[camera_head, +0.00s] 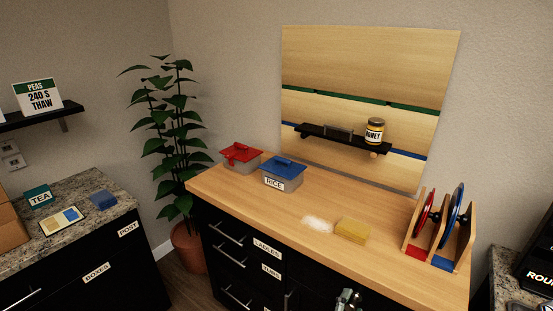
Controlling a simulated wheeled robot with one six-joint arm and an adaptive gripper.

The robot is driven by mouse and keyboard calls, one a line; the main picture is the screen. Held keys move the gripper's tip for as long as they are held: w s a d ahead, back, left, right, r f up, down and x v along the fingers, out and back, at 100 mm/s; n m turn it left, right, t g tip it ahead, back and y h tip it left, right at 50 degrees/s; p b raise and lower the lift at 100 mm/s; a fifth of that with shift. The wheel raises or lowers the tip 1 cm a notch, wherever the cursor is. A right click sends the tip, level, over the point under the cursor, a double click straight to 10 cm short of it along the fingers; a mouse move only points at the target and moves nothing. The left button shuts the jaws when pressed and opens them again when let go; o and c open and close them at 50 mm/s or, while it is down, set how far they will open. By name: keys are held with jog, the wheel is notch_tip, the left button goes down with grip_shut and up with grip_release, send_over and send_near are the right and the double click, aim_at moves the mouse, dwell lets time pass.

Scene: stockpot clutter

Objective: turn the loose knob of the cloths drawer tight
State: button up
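No label reading cloths can be made out, and no loose knob can be picked out. The wooden-topped counter has dark drawers with bar handles on its left front. The upper drawer (222,238) is beside a LADLES label (267,248). A second label (271,270) below it is too small to read surely. A grey metal part, which looks like my gripper (348,299), shows at the bottom edge in front of the dark counter front. It is mostly cut off, so its fingers and anything in them cannot be judged.
On the wooden counter (305,203) stand a red-lidded container (240,158), a blue-lidded RICE container (282,176), a white patch (317,224), a yellow sponge-like block (353,231) and a rack of lids (440,228). A plant (170,140) stands left, beside a granite-topped cabinet (95,195).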

jog(key=n, duration=0.6)
jog(key=shift+n, duration=0.4)
jog(key=n, duration=0.7)
jog(key=shift+c, duration=0.2)
grip_shut()
jog(key=shift+m, duration=2.1)
